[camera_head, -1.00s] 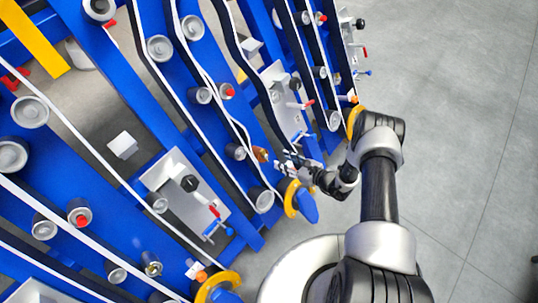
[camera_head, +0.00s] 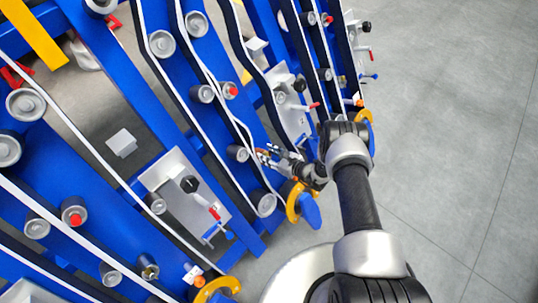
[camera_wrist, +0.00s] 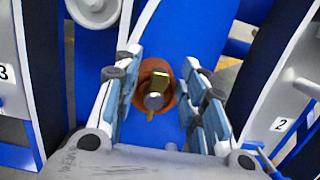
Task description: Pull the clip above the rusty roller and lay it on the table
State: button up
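In the wrist view the rusty roller (camera_wrist: 143,72) is a brown-orange round piece on a blue beam. A small brass-coloured clip (camera_wrist: 162,74) stands out at its middle, with a grey rounded end just below. My gripper (camera_wrist: 160,64) is open, one blue-grey padded finger on each side of the roller and clip. I see a gap at both sides of the clip, so nothing is gripped. In the head view my gripper (camera_head: 270,158) is at the blue rail and largely hides the roller. No table is recognisable in either view.
Blue rails with white belts and grey rollers surround my gripper closely. A grey plate with a black knob (camera_head: 299,85) is to the upper right. Open grey floor (camera_head: 455,110) lies to the right.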

aim_at(263, 152)
jog(key=shift+c, duration=0.5)
grip_shut()
jog(key=shift+r, duration=0.15)
jog(key=shift+w+a+r+p, duration=0.35)
jog(key=shift+a+r+p, duration=0.1)
jog(key=shift+r, duration=0.55)
jog(key=shift+w+a+r+p, duration=0.4)
jog(key=shift+a+r, duration=0.1)
jog(key=shift+r, duration=0.45)
jog(key=shift+w+a+r+p, duration=0.35)
jog(key=shift+a+r+p, duration=0.1)
jog(key=shift+r, duration=0.55)
